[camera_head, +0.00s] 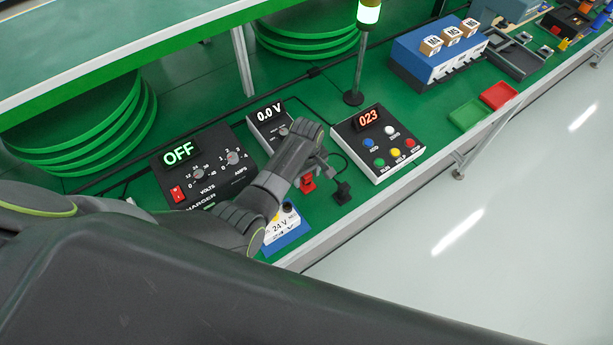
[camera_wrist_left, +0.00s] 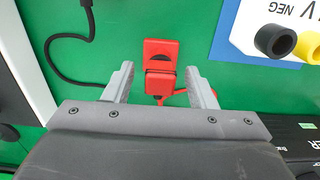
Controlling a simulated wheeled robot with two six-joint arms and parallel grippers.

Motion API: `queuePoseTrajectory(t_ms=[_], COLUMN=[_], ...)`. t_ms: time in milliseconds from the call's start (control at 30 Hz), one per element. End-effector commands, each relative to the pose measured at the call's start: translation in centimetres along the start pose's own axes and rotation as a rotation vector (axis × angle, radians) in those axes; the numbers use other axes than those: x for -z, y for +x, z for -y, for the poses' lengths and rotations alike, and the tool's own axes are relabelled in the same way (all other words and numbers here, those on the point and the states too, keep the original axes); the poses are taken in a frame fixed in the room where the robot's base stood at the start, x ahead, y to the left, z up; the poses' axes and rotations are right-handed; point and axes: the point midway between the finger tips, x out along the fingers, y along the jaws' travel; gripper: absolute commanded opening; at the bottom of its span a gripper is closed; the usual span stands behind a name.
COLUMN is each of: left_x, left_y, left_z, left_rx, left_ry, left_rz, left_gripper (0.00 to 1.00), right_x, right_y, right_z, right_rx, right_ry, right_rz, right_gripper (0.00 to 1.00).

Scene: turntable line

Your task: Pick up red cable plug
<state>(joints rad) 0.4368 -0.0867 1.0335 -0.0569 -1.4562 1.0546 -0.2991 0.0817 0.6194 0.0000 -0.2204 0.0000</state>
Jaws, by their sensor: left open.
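In the left wrist view the red plug (camera_wrist_left: 160,50) is upright in the picture, with a red cable curving off to the right. My left gripper (camera_wrist_left: 159,74) is open, its two fingers on either side of the plug's lower part with gaps between. Whether the fingertips are down at plug height is hard to tell. My right gripper is not in view.
A black plug (camera_head: 342,192) on a black cable lies right of the red one. A 24 V box (camera_head: 282,228) with black and yellow posts stands near the front edge. The charger (camera_head: 203,170), a voltmeter box (camera_head: 268,121) and a button panel (camera_head: 378,142) stand around.

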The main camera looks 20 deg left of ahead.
Motion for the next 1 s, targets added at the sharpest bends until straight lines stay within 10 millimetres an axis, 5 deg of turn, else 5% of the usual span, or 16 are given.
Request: queuePoseTrajectory(t_ms=[67, 400, 733, 1000], left_x=[0.0, 0.0, 0.0, 0.0], left_y=[0.0, -0.1, -0.7, -4.5], left_z=[0.0, 0.0, 0.0, -0.1], left_rx=[0.0, 0.0, -0.001, -0.004], left_ry=[0.0, 0.0, 0.0, 0.0], left_rz=[0.0, 0.0, 0.0, -0.002], left_gripper=[0.5, 0.07, 0.07, 0.07], right_x=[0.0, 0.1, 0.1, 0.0], right_y=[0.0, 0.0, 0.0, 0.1], right_z=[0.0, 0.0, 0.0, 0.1], right_rx=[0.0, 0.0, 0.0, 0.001], right_ry=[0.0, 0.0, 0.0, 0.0], right_rz=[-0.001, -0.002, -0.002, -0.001], right_gripper=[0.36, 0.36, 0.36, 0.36])
